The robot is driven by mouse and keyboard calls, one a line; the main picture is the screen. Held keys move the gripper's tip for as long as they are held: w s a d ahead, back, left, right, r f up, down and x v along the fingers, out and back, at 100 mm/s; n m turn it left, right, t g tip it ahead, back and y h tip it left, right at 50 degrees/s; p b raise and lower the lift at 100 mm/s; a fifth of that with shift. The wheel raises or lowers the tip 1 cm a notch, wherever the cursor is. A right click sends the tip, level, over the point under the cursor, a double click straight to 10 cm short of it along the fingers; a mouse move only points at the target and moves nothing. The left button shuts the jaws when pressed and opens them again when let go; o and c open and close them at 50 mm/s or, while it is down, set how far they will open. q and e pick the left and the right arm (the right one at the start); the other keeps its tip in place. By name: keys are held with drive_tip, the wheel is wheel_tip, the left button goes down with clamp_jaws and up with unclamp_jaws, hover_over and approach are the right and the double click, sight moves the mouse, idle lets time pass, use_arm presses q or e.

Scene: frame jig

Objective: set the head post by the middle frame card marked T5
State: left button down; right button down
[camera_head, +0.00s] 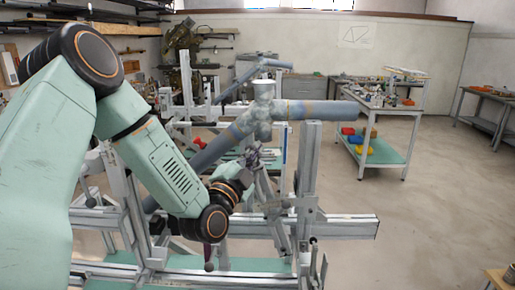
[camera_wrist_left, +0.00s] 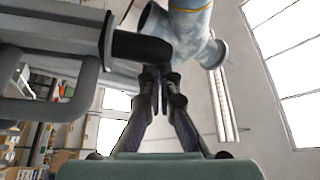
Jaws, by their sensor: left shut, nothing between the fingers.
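An upright metal post (camera_head: 308,165) stands under the right-hand tube, on a horizontal rail (camera_head: 345,227). A slanted metal bar (camera_head: 275,205) is beside it, partly behind my gripper. My left gripper (camera_head: 254,156) is just below the joint; its fingers (camera_wrist_left: 154,82) are shut and empty. I cannot tell whether they touch anything. No card marked T5 is readable. My right gripper is not in view.
More jig uprights (camera_head: 187,85) stand behind my left arm. A cart (camera_head: 375,150) with red, blue and yellow items is at the right, and a bench (camera_head: 490,105) is beyond it. The floor between the jig and the right bench is clear.

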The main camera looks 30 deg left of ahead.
use_arm(q)
drive_tip(key=shift+d, duration=0.25)
drive_tip(key=shift+s+a+f, duration=0.25)
drive_tip(key=shift+a+f, duration=0.05)
drive_tip(key=shift+a, duration=0.4)
drive_tip(key=shift+w, duration=0.15)
